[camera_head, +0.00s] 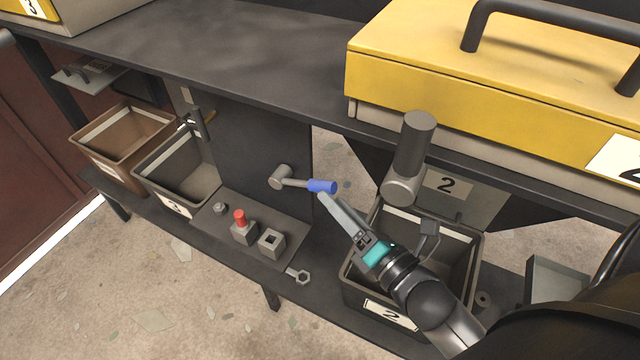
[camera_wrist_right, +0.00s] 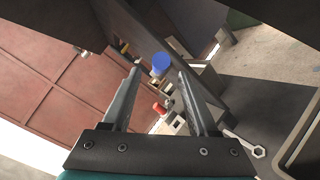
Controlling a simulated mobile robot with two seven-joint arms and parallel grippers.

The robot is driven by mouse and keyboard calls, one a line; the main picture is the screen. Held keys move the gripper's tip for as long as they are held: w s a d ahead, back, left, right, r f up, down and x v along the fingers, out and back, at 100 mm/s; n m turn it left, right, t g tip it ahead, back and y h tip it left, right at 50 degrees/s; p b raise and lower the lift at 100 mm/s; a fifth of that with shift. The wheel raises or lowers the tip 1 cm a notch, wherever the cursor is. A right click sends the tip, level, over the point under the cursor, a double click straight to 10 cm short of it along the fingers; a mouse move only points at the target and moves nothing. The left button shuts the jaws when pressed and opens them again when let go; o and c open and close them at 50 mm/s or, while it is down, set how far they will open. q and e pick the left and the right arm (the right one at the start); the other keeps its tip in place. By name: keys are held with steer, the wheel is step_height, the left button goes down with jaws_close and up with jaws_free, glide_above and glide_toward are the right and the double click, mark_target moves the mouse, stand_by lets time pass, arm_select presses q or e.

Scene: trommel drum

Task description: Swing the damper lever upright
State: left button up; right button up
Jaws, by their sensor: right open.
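The damper lever (camera_head: 300,183) is a grey arm with a blue grip, mounted by a round hub on the dark upright panel. It lies roughly level, with its blue end pointing right. My right gripper (camera_head: 326,199) is just below and beside the blue grip in the head view. In the right wrist view the blue grip (camera_wrist_right: 161,64) shows end-on between the two open fingers (camera_wrist_right: 158,72), near their tips. I cannot tell whether the fingers touch it. My left gripper is in neither view.
Bins marked 3 (camera_head: 165,205) and 2 (camera_head: 390,318) stand either side. A grey cylinder (camera_head: 411,150) and a yellow box (camera_head: 480,70) are close above my right arm.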

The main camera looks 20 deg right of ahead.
mark_target(320, 184)
steer(key=shift+w+a, duration=0.2)
steer(key=shift+w, duration=0.75)
steer(key=shift+w+a, duration=0.15)
steer(key=shift+w, duration=0.8)
steer(key=shift+w+a, duration=0.2)
steer(key=shift+w, duration=0.75)
jaws_close()
